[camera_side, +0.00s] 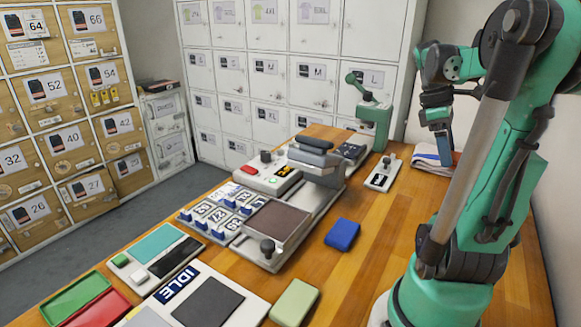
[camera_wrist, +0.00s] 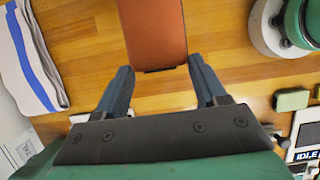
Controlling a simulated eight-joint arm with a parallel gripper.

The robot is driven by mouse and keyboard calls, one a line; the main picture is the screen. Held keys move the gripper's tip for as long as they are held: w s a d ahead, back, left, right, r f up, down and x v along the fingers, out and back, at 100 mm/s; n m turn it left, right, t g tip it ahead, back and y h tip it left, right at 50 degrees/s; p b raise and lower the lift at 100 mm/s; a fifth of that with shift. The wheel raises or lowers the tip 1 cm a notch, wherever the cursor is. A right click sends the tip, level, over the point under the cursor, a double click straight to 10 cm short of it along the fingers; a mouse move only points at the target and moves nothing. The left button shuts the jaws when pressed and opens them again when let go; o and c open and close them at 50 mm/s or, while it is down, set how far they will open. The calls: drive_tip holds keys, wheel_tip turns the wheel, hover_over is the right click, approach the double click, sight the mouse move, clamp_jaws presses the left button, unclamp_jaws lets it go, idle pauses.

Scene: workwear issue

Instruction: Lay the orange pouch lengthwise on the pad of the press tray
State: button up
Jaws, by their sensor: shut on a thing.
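The orange pouch (camera_wrist: 154,32) shows in the wrist view, its near end between the two fingertips of my gripper (camera_wrist: 160,66). My gripper is shut on it. Its far end runs out of the top of the picture. The press tray (camera_side: 262,262) stands mid-table in the side view, apart from my gripper. Its brown pad (camera_side: 278,221) is bare, in front of the raised grey press head (camera_side: 318,160).
A blue pouch (camera_side: 342,234) lies right of the tray, and a green pouch (camera_side: 294,302) lies nearer. Numbered tags (camera_side: 216,213) lie left of the pad. The striped cloth (camera_side: 428,156) and a small switch box (camera_side: 383,173) are at the far right.

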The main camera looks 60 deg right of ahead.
drive_tip(key=w+a+r, duration=0.1)
drive_tip(key=w+a, duration=0.2)
drive_tip(key=w, duration=0.6)
drive_tip(key=w+a+r, duration=0.1)
drive_tip(key=w+a, duration=0.2)
drive_tip(key=w, duration=0.5)
drive_tip(key=w+a+f, duration=0.1)
drive_tip(key=w+a, duration=0.5)
drive_tip(key=a, duration=0.4)
drive_tip(key=w+a+f, duration=0.1)
drive_tip(key=w+a, duration=0.5)
drive_tip(key=a, duration=0.3)
drive_tip(key=s+d+r+m+t+y, duration=0.15)
drive_tip(key=d+r+m, duration=0.25)
drive_tip(key=d+m, duration=0.4)
drive_tip(key=s+d+r+m+t+y, duration=0.1)
drive_tip(key=d+r+m+t+y, duration=0.3)
drive_tip(key=m, duration=0.6)
drive_tip(key=shift+g+h, duration=0.45)
drive_tip(key=shift+g, duration=0.1)
drive_tip(key=f, duration=1.3)
drive_tip(key=d+f, duration=0.1)
drive_tip(key=f, duration=0.6)
drive_tip(key=shift+s+d, duration=0.1)
drive_tip(key=shift+s, duration=0.05)
